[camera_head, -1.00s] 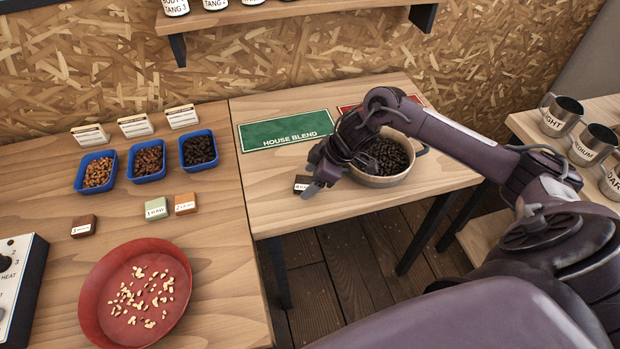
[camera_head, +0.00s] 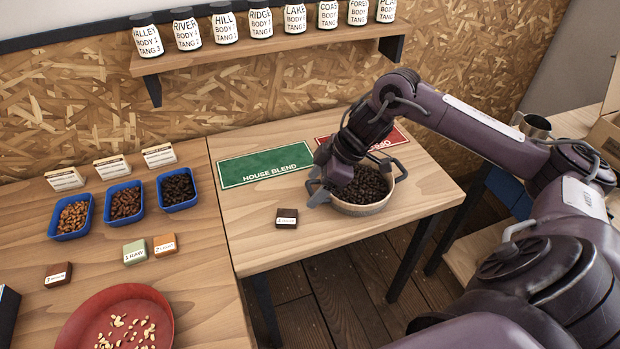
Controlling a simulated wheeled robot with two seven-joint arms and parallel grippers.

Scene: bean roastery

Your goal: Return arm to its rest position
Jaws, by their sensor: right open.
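My right arm reaches in from the right in the head view. My right gripper (camera_head: 318,190) is open, pointing down at the left rim of a pot of dark beans (camera_head: 362,190). It overlaps the pot's left side in the picture; I cannot tell whether it touches. A dark brown block labelled 4 (camera_head: 287,218) lies on the table left of the pot, apart from the gripper. My left gripper is not in view.
A green House Blend mat (camera_head: 265,164) and a partly hidden red mat (camera_head: 393,139) lie behind. Blue trays of beans (camera_head: 124,202), small blocks (camera_head: 135,252) and a red bowl (camera_head: 120,310) stand left. A shelf of jars (camera_head: 270,45) hangs above. The front right table edge is near.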

